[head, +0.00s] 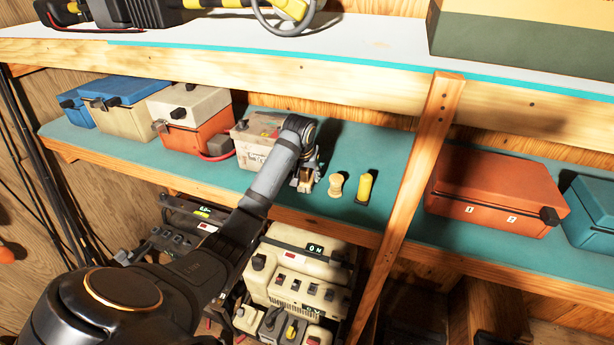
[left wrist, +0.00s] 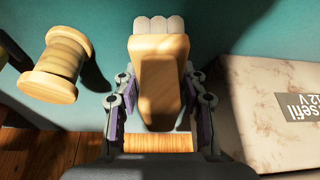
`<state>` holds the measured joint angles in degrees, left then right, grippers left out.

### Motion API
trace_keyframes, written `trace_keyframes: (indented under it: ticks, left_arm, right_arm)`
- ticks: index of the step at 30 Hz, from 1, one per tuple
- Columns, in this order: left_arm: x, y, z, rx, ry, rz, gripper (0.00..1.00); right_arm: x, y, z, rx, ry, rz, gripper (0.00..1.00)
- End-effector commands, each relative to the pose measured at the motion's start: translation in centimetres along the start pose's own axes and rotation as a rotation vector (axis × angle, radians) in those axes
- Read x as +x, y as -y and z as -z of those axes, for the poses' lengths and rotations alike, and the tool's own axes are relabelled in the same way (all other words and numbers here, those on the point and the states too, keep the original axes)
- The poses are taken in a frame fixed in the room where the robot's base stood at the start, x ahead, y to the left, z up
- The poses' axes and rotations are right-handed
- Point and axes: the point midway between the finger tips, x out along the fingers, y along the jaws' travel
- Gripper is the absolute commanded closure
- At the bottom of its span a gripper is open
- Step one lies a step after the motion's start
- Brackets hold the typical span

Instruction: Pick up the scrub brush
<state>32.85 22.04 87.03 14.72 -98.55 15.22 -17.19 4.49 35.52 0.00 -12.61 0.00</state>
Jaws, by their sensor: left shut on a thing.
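The scrub brush (left wrist: 160,70) has a pale wooden body with white bristles at its far end in the left wrist view. My left gripper (left wrist: 160,92) has its two purple-padded fingers on either side of the wooden body and is shut on it. In the head view my left gripper (head: 305,180) is over the front part of the teal lower shelf, and the brush is mostly hidden by the gripper. I cannot tell whether the brush touches the shelf. My right gripper is not in view.
A wooden spool (head: 336,185) and a yellow bottle-like item (head: 365,187) stand just right of the gripper. A worn battery (head: 250,146) stands close behind left. A wooden post (head: 425,165) and the upper shelf edge (head: 330,72) bound the space.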

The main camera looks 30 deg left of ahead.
Motion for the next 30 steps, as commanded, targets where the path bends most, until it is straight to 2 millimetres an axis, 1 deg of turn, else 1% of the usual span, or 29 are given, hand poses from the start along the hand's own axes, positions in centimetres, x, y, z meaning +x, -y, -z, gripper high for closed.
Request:
trace_keyframes:
  ticks: [5,9,11,16,17,18,22,24,27,28,30]
  left_arm:
    - [-1.0,0.0,0.5,0.000,-0.006,-0.001,0.93]
    - [-2.8,-0.1,1.3,-0.001,-0.008,-0.002,0.93]
    - [-3.1,0.1,0.1,0.002,-0.005,0.001,0.93]
    - [-4.4,0.1,-3.6,0.003,-0.005,0.003,0.93]
    - [-5.2,0.1,-4.2,0.004,-0.004,0.004,0.93]
    - [-6.2,0.2,-5.2,0.004,-0.002,0.006,0.93]
    - [-7.8,0.2,-8.8,0.007,0.001,0.007,0.93]
    - [-8.3,0.1,-10.7,0.007,0.000,0.006,0.93]
    - [-8.9,0.1,-12.8,0.006,-0.002,0.006,0.93]
    - [-9.1,0.1,-13.3,0.005,-0.001,0.005,0.93]
    - [-9.3,0.1,-14.2,0.004,-0.004,0.004,0.93]
  right_arm:
    - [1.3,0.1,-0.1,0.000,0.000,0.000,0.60]
    - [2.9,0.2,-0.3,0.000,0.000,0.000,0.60]
    - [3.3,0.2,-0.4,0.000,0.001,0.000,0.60]
    - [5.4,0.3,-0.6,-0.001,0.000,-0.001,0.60]
    - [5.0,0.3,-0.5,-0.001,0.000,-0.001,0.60]
    - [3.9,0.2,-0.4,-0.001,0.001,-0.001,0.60]
    - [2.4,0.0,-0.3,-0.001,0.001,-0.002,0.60]
    - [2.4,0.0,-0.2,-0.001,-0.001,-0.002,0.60]
    - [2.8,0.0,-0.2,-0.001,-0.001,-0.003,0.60]
    - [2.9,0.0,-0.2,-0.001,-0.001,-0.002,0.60]
    - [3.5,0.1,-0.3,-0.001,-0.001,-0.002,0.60]
